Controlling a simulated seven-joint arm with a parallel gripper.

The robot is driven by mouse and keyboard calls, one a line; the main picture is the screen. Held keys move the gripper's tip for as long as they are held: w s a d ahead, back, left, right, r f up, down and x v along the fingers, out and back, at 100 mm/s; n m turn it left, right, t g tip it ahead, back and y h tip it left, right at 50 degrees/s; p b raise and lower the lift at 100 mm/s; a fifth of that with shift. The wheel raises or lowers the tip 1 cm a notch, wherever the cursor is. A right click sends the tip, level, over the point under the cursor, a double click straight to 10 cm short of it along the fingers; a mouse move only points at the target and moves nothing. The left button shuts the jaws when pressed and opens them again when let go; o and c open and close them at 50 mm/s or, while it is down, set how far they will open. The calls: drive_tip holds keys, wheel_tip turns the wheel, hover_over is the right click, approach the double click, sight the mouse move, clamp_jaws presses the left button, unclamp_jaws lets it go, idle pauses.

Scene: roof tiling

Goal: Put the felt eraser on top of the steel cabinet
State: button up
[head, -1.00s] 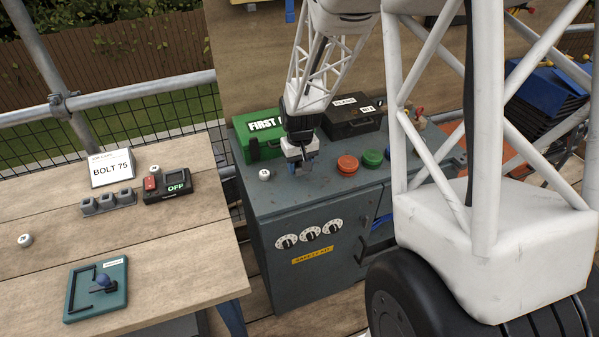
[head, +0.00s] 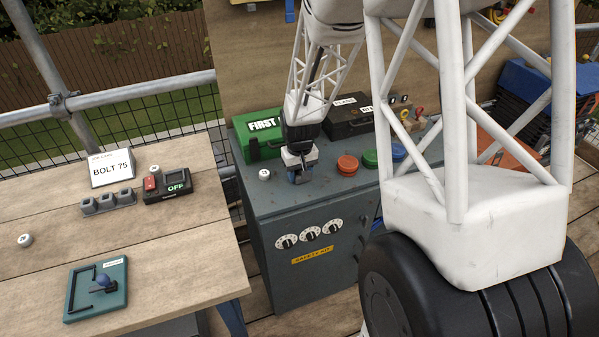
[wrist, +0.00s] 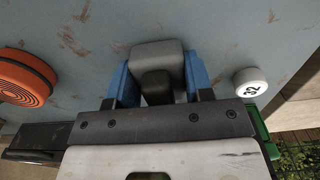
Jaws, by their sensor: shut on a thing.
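The steel cabinet (head: 268,205) stands in the middle of the head view, grey-blue with a worn top; its top fills much of the wrist view (wrist: 215,25). My gripper (head: 299,179) is over the cabinet top, pointing down. In the wrist view its blue fingers (wrist: 158,85) are shut on a grey block with a darker middle, which I take to be the felt eraser (wrist: 157,53). The eraser is at or just above the cabinet top; I cannot tell if it touches. In the head view the gripper mostly hides it.
A green disc stack (head: 371,158), a green first-aid box (head: 262,135) and a black case (head: 347,118) also stand there. A wooden bench (head: 180,235) is at left.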

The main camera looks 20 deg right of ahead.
drive_tip(key=shift+f, duration=0.15)
drive_tip(key=o, duration=0.9)
wheel_tip(320, 180, up, 12)
drive_tip(key=shift+r, duration=0.2)
idle(0.4)
idle(0.4)
